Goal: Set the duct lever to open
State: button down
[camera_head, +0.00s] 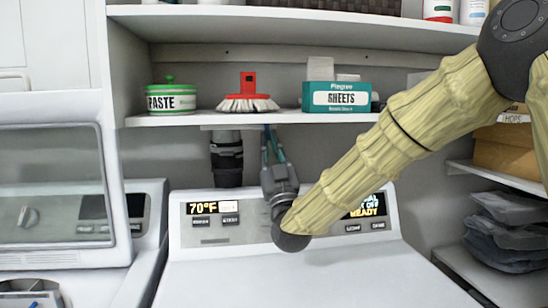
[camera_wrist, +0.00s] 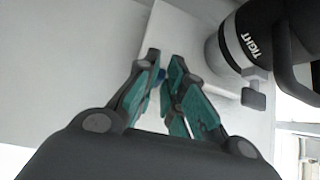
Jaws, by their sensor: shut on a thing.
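My gripper (camera_head: 269,140) is raised just below the shelf, to the right of the black duct (camera_head: 227,160). In the wrist view the teal-padded fingertips (camera_wrist: 164,68) are drawn together on a small blue piece (camera_wrist: 160,74), which looks like the duct lever. The fingers hide most of it, so its setting cannot be read. The duct shows at the upper right of the wrist view as a dark cylinder (camera_wrist: 285,30) with a collar lettered TIGHT. A grey tab (camera_wrist: 253,91) sticks out from it, apart from my fingers.
A shelf (camera_head: 215,118) above holds a green PASTE tub (camera_head: 170,100), a red brush (camera_head: 247,95) and a SHEETS box (camera_head: 336,97). A white machine with displays (camera_head: 215,222) stands below. Right-hand shelves hold boxes and dark folded bundles (camera_head: 508,230).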

jog(key=shift+a+m+t+h+b, duration=0.15)
jog(key=shift+m+t+h+b, duration=0.2)
jog(key=shift+m+h, duration=0.6)
jog(key=shift+a+m+t+h+b, duration=0.15)
jog(key=shift+m+t+h+b, duration=0.15)
jog(key=shift+m+h, duration=0.65)
jog(key=c, duration=1.8)
grip_release()
jog(key=v, duration=1.2)
jog(key=shift+s+r, duration=0.1)
jog(key=shift+r, duration=0.05)
